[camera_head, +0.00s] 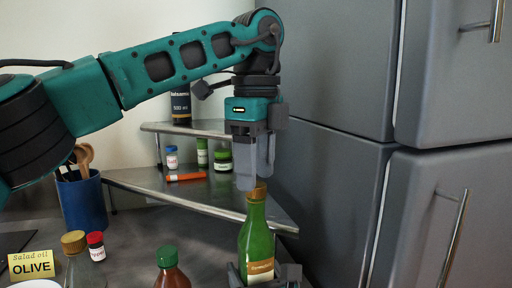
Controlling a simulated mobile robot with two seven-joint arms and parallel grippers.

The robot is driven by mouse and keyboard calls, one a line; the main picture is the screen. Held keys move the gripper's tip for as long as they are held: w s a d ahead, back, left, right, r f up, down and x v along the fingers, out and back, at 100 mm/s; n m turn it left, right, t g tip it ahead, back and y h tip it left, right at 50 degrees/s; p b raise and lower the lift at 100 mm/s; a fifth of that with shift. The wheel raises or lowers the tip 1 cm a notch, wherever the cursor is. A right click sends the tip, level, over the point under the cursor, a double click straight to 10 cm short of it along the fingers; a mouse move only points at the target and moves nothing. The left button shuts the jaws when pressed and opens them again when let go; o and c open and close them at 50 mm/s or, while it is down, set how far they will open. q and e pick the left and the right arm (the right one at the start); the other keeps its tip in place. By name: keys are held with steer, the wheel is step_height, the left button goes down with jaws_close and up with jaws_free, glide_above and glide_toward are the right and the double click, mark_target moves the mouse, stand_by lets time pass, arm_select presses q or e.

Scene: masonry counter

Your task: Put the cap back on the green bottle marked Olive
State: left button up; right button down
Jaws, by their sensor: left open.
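The green bottle (257,238) stands upright at the lower middle, with a tan label too small to read. A gold-brown cap (257,193) is at the top of its neck; I cannot tell whether it is fully seated. My left gripper (257,180) points down right over the cap. Its grey fingers are open, with the tips at about the cap's height, and one partly overlaps it in view.
A yellow card (31,265) reads "Salad oil OLIVE". A gold-capped bottle (75,245), red-lidded jar (96,246) and green-capped bottle (170,270) stand at front left. A blue utensil pot (82,203) is behind. A corner shelf (205,199) holds jars; a grey fridge (330,170) bounds the right.

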arm_select(q)
steer(key=shift+f, duration=0.95)
